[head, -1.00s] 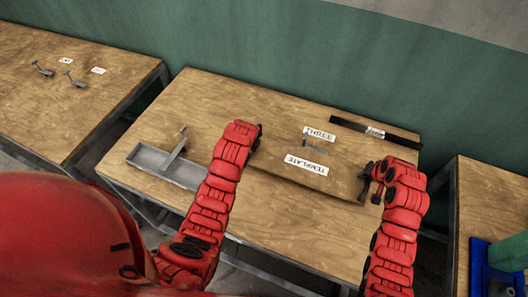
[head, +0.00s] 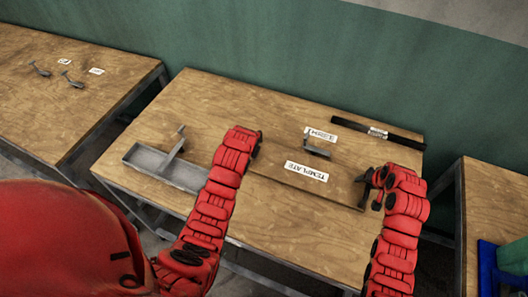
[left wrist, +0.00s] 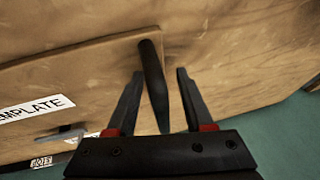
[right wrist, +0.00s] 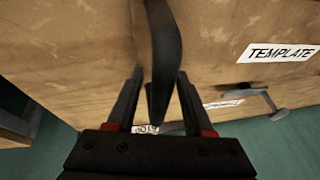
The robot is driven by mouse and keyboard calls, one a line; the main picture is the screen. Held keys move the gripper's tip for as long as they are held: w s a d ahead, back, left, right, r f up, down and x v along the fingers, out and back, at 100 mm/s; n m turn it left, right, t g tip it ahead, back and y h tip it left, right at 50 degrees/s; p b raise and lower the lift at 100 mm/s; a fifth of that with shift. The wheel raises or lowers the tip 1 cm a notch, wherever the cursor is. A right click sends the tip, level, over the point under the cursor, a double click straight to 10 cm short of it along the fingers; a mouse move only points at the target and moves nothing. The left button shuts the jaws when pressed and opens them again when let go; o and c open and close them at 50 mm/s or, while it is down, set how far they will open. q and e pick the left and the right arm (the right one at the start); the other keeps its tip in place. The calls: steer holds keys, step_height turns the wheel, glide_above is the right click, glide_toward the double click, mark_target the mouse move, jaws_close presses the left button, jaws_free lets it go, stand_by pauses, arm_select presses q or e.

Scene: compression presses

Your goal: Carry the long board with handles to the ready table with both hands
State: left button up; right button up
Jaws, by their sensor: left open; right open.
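The long wooden board (head: 338,188) lies flat on the middle table (head: 290,235), with a white TEMPLATE label on it. A dark handle at one end (left wrist: 152,70) stands between the open fingers of my left gripper (left wrist: 159,72). In the head view my left arm hides that gripper and handle. The handle at the other end (right wrist: 164,50) stands between the open fingers of my right gripper (right wrist: 159,71). In the head view my right gripper (head: 372,182) is at the board's right end. I cannot tell whether the fingers touch the handles.
A grey metal tray (head: 185,175) is left of my left arm. A black bar (head: 400,138) lies at the back right, and a grey bracket (head: 317,149) stands by the labels. Another table (head: 60,110) is at the left; a right table (head: 500,195) carries a blue object (head: 508,262).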

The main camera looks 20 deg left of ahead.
arm_select(q)
steer(key=v, duration=0.6)
steer(key=shift+s+d+r, duration=0.1)
steer(key=shift+r, duration=0.25)
steer(key=shift+s+r, duration=0.15)
steer(key=shift+r, duration=0.2)
arm_select(e)
steer(key=shift+s+r, duration=0.1)
steer(key=shift+r, duration=0.1)
steer(key=v, duration=1.1)
steer(key=shift+r, duration=0.3)
steer(key=shift+s, duration=0.1)
arm_select(q)
steer(key=shift+s+f, duration=0.1)
arm_select(e)
steer(key=shift+d, duration=0.1)
